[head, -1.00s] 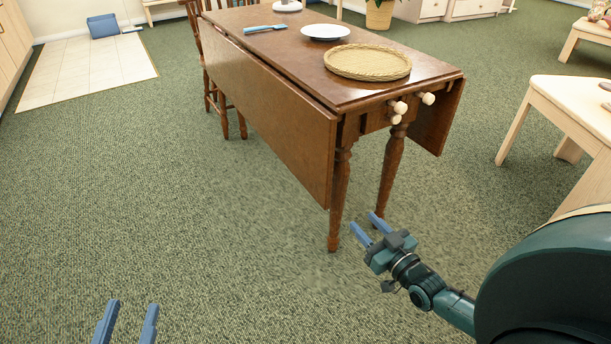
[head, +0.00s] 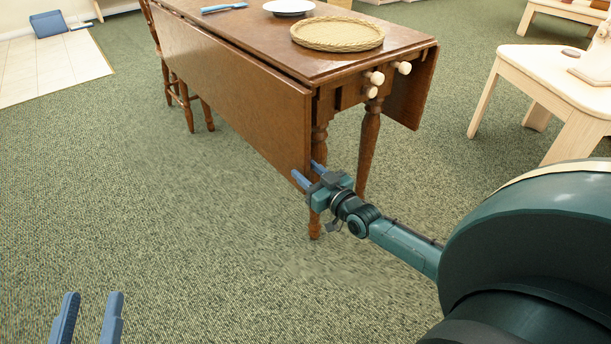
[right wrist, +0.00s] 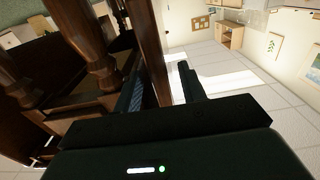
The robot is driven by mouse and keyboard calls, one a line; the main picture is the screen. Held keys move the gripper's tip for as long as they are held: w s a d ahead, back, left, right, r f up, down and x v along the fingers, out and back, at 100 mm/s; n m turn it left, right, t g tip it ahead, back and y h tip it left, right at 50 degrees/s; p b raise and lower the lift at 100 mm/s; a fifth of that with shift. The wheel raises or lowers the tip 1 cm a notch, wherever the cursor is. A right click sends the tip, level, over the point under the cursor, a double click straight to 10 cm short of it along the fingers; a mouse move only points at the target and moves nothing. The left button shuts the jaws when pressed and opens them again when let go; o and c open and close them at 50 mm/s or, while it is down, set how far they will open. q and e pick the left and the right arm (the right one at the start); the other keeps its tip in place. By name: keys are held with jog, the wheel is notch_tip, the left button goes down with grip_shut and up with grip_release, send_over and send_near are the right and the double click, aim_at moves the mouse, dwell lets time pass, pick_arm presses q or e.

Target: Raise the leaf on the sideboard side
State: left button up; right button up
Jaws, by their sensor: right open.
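A brown drop-leaf table (head: 262,38) stands ahead. Its near left leaf (head: 225,82) hangs straight down, and its far right leaf (head: 415,88) hangs down too. I cannot tell from these views which leaf faces a sideboard. My right gripper (head: 309,173) is open at the lower near corner of the left leaf. In the right wrist view, the leaf (right wrist: 152,45) shows as a narrow brown strip between the spread fingers (right wrist: 165,88); contact cannot be made out. My left gripper (head: 88,318) is open and empty over the carpet at the lower left.
A woven tray (head: 338,34), a white plate (head: 288,7) and a blue-handled utensil (head: 223,8) lie on the tabletop. Pale knobs (head: 403,67) stick out of the table's near end. A chair (head: 180,85) stands behind the left leaf. A pale table (head: 560,85) is right. Carpet at left is clear.

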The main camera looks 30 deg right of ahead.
jog(key=shift+w, duration=0.65)
jog(key=shift+c, duration=0.5)
grip_shut()
